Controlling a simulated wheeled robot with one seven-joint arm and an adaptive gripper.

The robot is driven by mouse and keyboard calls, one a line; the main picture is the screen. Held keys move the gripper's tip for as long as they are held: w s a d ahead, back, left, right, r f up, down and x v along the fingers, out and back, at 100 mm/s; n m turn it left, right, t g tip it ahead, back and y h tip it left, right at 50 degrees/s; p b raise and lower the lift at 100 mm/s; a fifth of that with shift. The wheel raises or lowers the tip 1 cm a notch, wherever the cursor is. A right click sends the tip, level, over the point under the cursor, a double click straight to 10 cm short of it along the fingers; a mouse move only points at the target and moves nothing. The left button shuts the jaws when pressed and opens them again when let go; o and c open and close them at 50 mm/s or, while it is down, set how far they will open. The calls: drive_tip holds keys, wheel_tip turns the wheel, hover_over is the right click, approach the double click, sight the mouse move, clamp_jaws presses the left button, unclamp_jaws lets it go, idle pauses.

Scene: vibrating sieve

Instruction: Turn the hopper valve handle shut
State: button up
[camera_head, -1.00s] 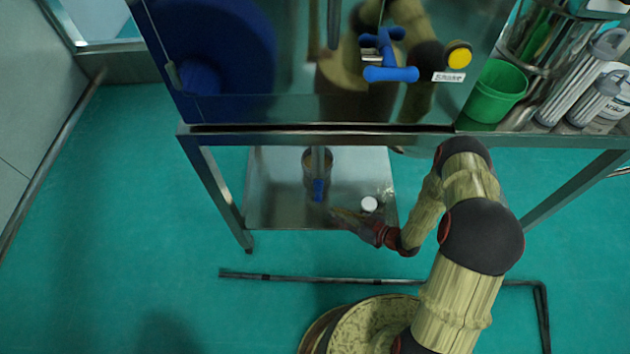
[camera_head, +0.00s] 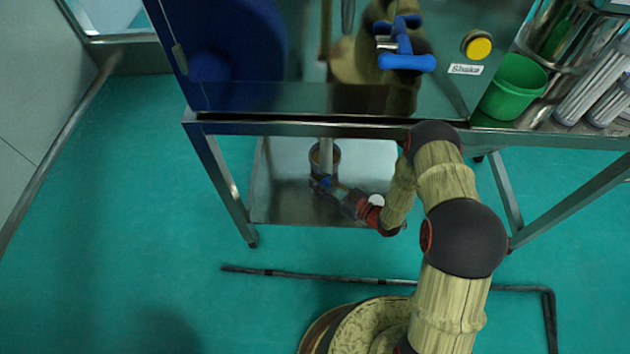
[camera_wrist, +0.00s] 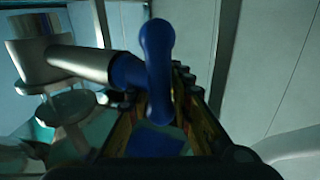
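My gripper (camera_head: 333,188) has come in from the right and is at the handle. In the wrist view the blue handle (camera_wrist: 157,60) is large and close, joined to a silver pipe (camera_wrist: 85,63) on the left. My gripper (camera_wrist: 155,105) has its fingers apart, one on either side of the handle's lower part. Gaps seem to show beside the handle, but contact is hard to tell.
Table legs (camera_head: 222,185) frame the space. Another blue handle (camera_head: 407,62) and a yellow button (camera_head: 478,45) are on the cabinet front. A green cup (camera_head: 513,90) stands right.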

drive_tip(key=shift+x, duration=1.05)
drive_tip(key=shift+c, duration=1.1)
clamp_jaws()
